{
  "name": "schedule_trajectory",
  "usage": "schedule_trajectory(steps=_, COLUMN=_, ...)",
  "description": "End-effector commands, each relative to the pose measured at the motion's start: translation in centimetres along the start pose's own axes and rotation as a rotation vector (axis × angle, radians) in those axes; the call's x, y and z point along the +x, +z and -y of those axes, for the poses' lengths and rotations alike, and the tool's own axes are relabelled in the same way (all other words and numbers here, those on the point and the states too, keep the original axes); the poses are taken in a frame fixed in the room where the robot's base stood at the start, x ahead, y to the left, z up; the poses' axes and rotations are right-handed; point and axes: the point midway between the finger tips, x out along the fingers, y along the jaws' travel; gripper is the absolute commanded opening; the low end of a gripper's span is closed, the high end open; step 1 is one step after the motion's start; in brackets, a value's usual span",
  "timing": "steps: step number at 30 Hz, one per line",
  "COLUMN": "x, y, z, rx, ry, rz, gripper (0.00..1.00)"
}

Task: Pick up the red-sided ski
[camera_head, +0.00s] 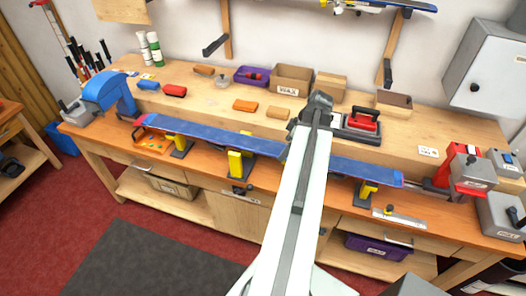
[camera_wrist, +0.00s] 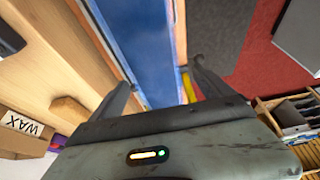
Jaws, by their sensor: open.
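A long ski (camera_head: 205,132) with a blue top lies along the front of the bench on several yellow-topped supports. Its left tip shows red; its side colour is hard to make out elsewhere. My arm crosses over the ski's middle and hides part of it. My gripper (camera_head: 308,125) is over that middle part. In the wrist view, the blue ski (camera_wrist: 152,45) runs between the two spread fingers of my gripper (camera_wrist: 162,75). The fingers are open, one on each side of it; I cannot tell whether either touches it.
The wooden bench (camera_head: 300,183) has a raised back shelf. On it are a WAX box (camera_head: 290,80), a red iron (camera_head: 364,118), and several coloured blocks. A blue clamp-like tool (camera_head: 108,90) stands left, a red vise (camera_head: 450,172) right. The floor in front is clear around a grey mat (camera_head: 150,265).

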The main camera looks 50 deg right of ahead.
Motion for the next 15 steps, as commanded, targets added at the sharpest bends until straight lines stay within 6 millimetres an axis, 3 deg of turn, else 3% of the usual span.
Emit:
schedule_trajectory(steps=1, x=1.3, y=0.4, z=-0.1, rx=0.001, ry=0.000, rz=0.000, gripper=0.90)
schedule_trajectory(steps=3, x=1.9, y=0.5, z=-0.1, rx=0.003, ry=0.001, rz=0.000, gripper=0.90)
schedule_trajectory(steps=8, x=1.9, y=0.6, z=-0.3, rx=0.008, ry=0.003, rz=0.001, gripper=0.90)
schedule_trajectory(steps=15, x=5.7, y=1.3, z=-1.1, rx=0.010, ry=0.004, rz=0.001, gripper=0.90)
